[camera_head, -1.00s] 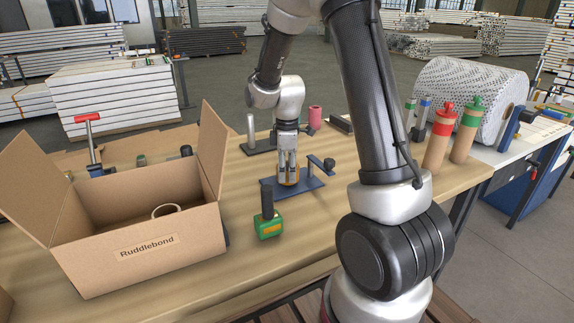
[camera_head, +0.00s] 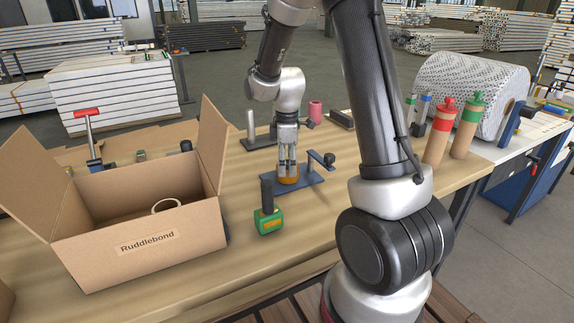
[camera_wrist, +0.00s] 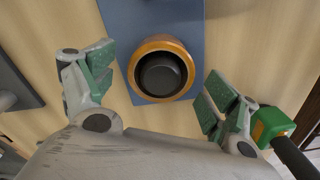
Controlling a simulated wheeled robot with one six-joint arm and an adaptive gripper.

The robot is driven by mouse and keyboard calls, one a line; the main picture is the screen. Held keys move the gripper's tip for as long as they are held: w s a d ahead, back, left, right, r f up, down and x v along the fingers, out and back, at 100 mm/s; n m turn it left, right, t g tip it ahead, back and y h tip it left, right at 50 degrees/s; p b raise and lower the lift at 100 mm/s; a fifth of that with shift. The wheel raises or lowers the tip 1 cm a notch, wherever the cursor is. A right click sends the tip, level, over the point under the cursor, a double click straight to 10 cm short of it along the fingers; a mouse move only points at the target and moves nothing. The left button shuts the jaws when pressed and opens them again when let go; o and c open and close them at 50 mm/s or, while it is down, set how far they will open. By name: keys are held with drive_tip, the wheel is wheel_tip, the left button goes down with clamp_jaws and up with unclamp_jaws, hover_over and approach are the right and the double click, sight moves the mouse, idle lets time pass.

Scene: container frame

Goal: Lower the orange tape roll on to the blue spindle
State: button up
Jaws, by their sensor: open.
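The orange tape roll (camera_wrist: 133,72) sits on the blue base plate (camera_wrist: 124,18) of the spindle. The spindle's dark round hub (camera_wrist: 160,77) shows inside the roll's ring, so the roll is around it. In the head view the roll (camera_head: 289,180) lies low on the blue base (camera_head: 307,182), partly hidden by my fingers. My gripper (camera_head: 287,168) points down over it. In the wrist view my gripper (camera_wrist: 158,88) is open, its green-padded fingers on either side of the roll with gaps to it.
A green tool with a dark handle (camera_head: 268,221) stands close in front of the base. An open cardboard box (camera_head: 150,250) is at left. Behind are a second spindle stand (camera_head: 258,141) and a pink roll (camera_head: 315,112). Red-topped (camera_head: 440,133) and green-topped bottles (camera_head: 468,127) stand at right.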

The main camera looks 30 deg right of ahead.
wheel_tip(320, 180, up, 11)
idle(0.3)
idle(0.4)
drive_tip(key=s+r+m+t, duration=0.1)
drive_tip(key=s+r+m, duration=0.2)
drive_tip(key=s, duration=0.5)
drive_tip(key=s+r+m+t, duration=0.2)
drive_tip(key=s+m, duration=0.3)
drive_tip(key=s, duration=0.3)
drive_tip(key=s+r+m+t, duration=0.1)
drive_tip(key=s+r+m, duration=0.3)
drive_tip(key=s, duration=0.4)
drive_tip(key=shift+s+d+r+m, duration=0.15)
drive_tip(key=shift+s+d+m, duration=0.2)
drive_tip(key=shift+d+m, duration=0.05)
